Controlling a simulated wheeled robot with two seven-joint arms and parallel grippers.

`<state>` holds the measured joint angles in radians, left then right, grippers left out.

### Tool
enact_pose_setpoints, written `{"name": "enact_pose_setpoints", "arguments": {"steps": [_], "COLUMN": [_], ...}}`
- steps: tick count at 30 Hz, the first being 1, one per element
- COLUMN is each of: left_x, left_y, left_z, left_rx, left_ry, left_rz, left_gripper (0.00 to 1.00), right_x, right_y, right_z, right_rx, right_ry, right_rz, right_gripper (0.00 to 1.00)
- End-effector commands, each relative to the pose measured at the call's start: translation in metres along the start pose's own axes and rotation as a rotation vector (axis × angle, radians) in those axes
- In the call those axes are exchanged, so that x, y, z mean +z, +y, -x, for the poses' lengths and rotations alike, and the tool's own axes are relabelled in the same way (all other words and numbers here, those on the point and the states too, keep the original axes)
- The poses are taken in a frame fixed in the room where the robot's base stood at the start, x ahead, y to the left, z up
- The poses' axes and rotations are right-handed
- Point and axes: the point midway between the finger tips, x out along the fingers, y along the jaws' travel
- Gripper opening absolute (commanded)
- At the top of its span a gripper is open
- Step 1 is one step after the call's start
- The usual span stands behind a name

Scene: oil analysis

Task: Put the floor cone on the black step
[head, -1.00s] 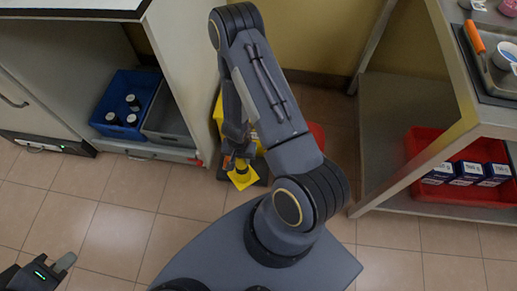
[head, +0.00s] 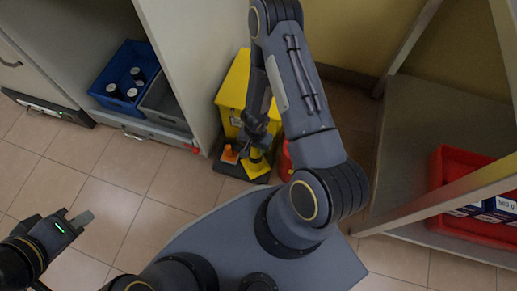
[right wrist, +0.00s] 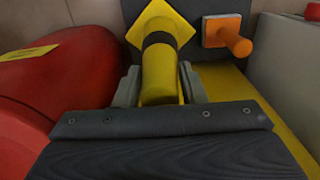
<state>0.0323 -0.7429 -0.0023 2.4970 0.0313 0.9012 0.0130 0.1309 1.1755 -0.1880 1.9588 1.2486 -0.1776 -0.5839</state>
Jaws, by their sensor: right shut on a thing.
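The yellow floor cone (head: 257,164) with a black band stands between the fingers of my right gripper (head: 258,138). In the right wrist view the cone (right wrist: 160,75) is gripped by its yellow shaft, with its square base away from the gripper (right wrist: 158,90). The black step (head: 228,168) lies on the floor in front of a yellow bin. The cone's base is over the step's right part; I cannot tell if it touches. My left gripper (head: 78,220) is at the lower left, away from everything; its finger gap does not show clearly.
The yellow bin (head: 233,88) is behind. A red object (head: 286,160) is close on the right. A cabinet with a blue crate (head: 107,98) stands left; a shelf holds a red tray (head: 440,222).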

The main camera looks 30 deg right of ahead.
Motion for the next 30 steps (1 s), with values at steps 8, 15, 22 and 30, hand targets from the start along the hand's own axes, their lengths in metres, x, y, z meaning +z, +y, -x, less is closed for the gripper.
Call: {"name": "enact_pose_setpoints", "arguments": {"steps": [8, 15, 22, 30], "left_x": [0.001, 0.001, 0.001, -0.006], "left_y": [-0.001, -0.001, -0.001, 0.006], "left_z": [-0.002, -0.003, -0.003, 0.013], "left_rx": [0.000, 0.000, 0.000, 0.000], "left_ry": [0.001, 0.001, 0.000, 0.000], "left_rz": [0.000, 0.000, 0.000, 0.000], "left_gripper": [0.00, 0.00, 0.00, 0.00], "right_x": [0.000, 0.000, 0.000, 0.000], "right_y": [-0.001, 0.000, 0.000, -0.001], "right_z": [-0.003, -0.005, -0.004, 0.021], "right_rx": [0.000, 0.001, 0.001, 0.002], "right_ry": [0.001, 0.001, 0.001, 0.003], "right_rz": [0.000, 0.000, 0.000, 0.003], "right_gripper": [0.00, 0.55, 0.59, 0.59]}}
